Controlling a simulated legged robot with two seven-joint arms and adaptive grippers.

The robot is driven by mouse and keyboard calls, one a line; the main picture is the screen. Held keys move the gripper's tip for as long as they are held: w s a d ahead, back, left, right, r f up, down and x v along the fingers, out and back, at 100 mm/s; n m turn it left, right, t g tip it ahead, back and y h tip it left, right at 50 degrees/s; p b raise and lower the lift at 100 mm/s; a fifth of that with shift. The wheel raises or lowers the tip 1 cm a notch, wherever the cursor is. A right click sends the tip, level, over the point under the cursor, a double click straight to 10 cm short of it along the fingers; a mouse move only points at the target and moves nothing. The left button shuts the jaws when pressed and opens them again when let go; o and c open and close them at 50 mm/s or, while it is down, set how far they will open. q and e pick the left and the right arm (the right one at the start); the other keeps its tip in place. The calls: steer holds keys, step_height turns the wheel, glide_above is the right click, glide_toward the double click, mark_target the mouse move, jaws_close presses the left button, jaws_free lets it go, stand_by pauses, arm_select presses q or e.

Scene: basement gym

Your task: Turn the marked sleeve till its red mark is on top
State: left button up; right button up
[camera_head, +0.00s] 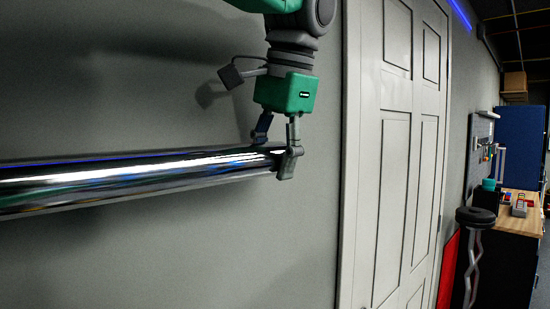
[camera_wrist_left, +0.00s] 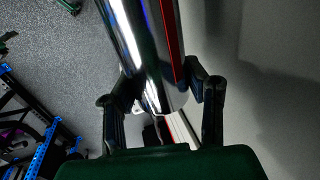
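The sleeve (camera_head: 130,181) is a long shiny chrome cylinder that runs across the left of the head view in front of the wall. My left gripper (camera_head: 275,150) reaches down from above at its right end, with one finger on the wall side and one on the near side. The head view does not show the mark. My right gripper is not in view.
A grey wall (camera_head: 200,260) stands close behind the sleeve. A white panelled door (camera_head: 395,150) is just right of the sleeve's end. Farther right are a black stool (camera_head: 475,216) and a wooden-topped bench (camera_head: 520,222). Blue rack parts (camera_wrist_left: 42,150) stand on the floor at left.

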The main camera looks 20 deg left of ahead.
arm_select(q)
steer(key=shift+r, duration=0.1)
steer(key=shift+y+b, duration=0.5)
steer(key=shift+b, duration=0.4)
steer(key=t+y+b, duration=0.1)
steer(key=y+b, duration=0.2)
steer(key=b, duration=0.2)
steer(key=shift+f+t, duration=0.2)
steer(key=shift+t, duration=0.2)
steer(key=shift+r+t+y+b, duration=0.2)
steer(key=shift+t+y+b, duration=0.3)
steer(key=shift+y+b, duration=1)
steer(key=o, duration=1.2)
steer(key=shift+s+d, duration=0.15)
steer(key=shift+d, duration=0.05)
